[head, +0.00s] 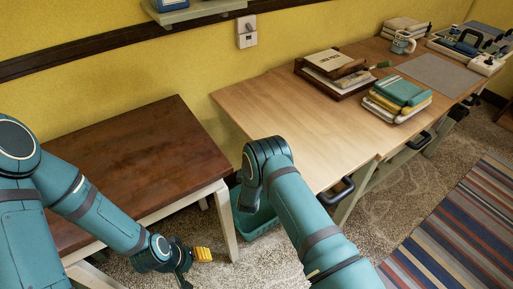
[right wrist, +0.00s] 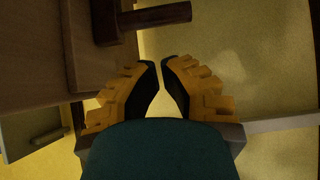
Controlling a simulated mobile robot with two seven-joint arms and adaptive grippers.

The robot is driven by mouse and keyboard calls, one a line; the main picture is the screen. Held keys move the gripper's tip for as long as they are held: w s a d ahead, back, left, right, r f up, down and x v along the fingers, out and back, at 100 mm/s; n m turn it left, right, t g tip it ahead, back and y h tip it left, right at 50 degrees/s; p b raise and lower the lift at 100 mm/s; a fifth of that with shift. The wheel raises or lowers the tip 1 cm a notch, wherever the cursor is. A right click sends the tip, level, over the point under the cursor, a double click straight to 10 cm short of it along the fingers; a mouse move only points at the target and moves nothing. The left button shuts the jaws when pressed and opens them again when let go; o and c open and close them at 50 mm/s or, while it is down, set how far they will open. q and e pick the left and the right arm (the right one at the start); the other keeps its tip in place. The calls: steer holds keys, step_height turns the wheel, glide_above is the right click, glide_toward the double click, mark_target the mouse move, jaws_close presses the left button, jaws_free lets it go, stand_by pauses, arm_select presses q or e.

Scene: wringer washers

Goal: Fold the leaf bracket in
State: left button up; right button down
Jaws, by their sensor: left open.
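The light wood table (head: 275,104) has a raised leaf at its left end, with a seam across the top. The leaf bracket is not visible from above. In the right wrist view, a dark brown bar on a block (right wrist: 155,17) stands out from a brown wooden surface; it may be the bracket. My right gripper (right wrist: 160,63) faces it, with its fingertips close together, a narrow gap between them and nothing seen in it. In the head view that gripper is hidden behind my right arm and the leaf. My left gripper (head: 196,256) is open and empty, low beside the dark table.
The dark brown table (head: 130,150) stands left, with a gap before the light table. A teal bin (head: 252,220) is on the floor in the gap.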

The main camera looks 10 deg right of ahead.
arm_select(q)
steer(key=f+b, duration=0.2)
steer(key=shift+w+f, duration=0.25)
steer(key=shift+f, duration=0.05)
arm_select(e)
steer(key=x, duration=0.9)
steer(key=shift+w+d, duration=0.15)
steer(key=shift+w, duration=0.2)
arm_select(q)
steer(key=shift+r, duration=0.1)
arm_select(e)
steer(key=shift+s, duration=0.1)
arm_select(q)
steer(key=r+p, duration=0.2)
steer(key=s+r+p, duration=0.1)
steer(key=r+p, duration=0.1)
steer(key=shift+r, duration=0.25)
arm_select(e)
steer(key=s+d, duration=0.5)
steer(key=s, duration=0.5)
steer(key=shift+s+d, duration=0.1)
steer(key=shift+d, duration=0.05)
